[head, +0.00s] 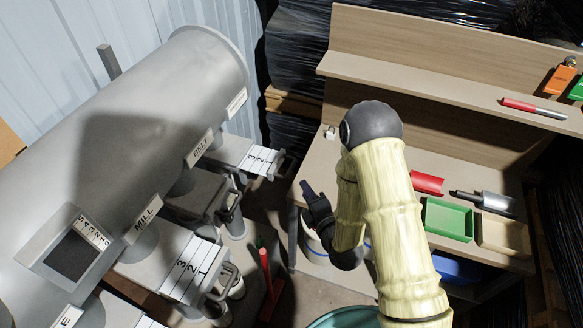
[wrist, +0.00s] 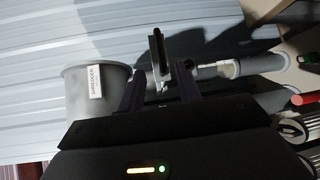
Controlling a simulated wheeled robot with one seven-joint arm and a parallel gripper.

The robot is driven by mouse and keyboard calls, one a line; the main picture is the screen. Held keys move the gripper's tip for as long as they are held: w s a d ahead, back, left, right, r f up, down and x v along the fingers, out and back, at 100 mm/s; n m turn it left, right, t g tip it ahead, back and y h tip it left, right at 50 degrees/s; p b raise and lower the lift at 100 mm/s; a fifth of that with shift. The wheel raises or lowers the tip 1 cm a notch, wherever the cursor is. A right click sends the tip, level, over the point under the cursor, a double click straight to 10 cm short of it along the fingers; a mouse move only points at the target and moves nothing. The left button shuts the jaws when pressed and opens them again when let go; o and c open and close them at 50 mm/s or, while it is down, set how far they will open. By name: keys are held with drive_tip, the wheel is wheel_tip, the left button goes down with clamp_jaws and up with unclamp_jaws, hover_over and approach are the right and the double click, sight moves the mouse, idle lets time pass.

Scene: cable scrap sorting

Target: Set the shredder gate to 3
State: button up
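The farthest chute of the big grey drum carries a small label (head: 236,102) too small to read in the head view; the wrist view shows a grey spout (wrist: 90,125) labelled SHREDDER. The slide gate (head: 262,158) near that far chute has a white scale marked 3, 2, 1 and a dark handle (head: 282,163) at its right end. My gripper (head: 307,190) is just right of and below this handle in the head view. In the wrist view my gripper's fingers (wrist: 160,78) stand apart.
The belt gate (head: 192,190) and the mill gate (head: 190,268) lie nearer along the drum. A red-handled tool (head: 265,268) stands below. The wooden bench (head: 440,150) at right holds a green tray (head: 447,220) and red and grey pieces.

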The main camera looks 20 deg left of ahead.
sight(291, 167)
drive_tip(key=p+x, duration=0.4)
drive_tip(key=x, duration=0.7)
drive_tip(key=shift+w+a, duration=0.2)
drive_tip(key=shift+w, duration=0.05)
clamp_jaws()
